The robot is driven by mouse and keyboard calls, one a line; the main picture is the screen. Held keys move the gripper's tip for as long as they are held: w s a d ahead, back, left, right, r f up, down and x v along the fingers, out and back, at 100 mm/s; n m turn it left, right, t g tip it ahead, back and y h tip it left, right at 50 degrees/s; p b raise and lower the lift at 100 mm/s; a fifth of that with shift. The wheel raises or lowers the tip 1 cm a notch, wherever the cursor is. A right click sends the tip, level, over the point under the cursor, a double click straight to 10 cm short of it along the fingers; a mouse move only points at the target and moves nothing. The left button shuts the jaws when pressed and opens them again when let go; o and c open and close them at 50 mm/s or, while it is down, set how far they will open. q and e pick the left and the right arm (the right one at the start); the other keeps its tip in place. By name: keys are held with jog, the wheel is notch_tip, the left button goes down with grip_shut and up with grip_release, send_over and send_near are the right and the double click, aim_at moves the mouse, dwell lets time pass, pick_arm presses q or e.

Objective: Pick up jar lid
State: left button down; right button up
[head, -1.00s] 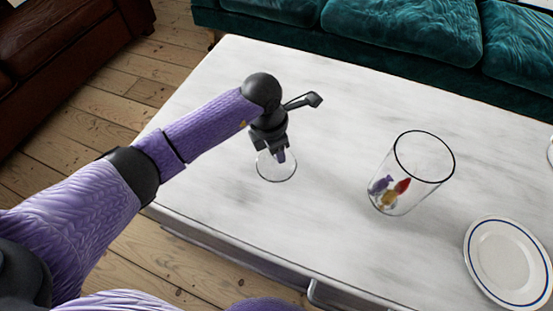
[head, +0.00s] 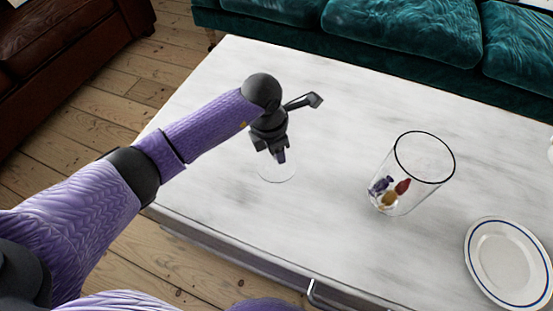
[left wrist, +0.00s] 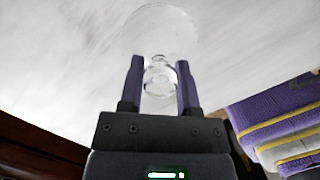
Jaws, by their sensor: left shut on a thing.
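The clear glass jar lid (head: 280,176) is a round disc on the white table, at the middle left in the head view. In the left wrist view the lid (left wrist: 177,28) lies beyond the fingers, with its clear knob (left wrist: 159,80) between them. My left gripper (head: 279,157) points down over the lid; in the left wrist view the left gripper (left wrist: 160,82) is shut on the knob. Whether the lid touches the table is hard to tell. My right gripper is not in view.
A clear glass jar (head: 428,172) with small colored pieces inside stands to the right on the white table (head: 330,100). A white plate with a blue ring (head: 508,262) lies near the right edge. A teal sofa (head: 400,28) stands behind the table.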

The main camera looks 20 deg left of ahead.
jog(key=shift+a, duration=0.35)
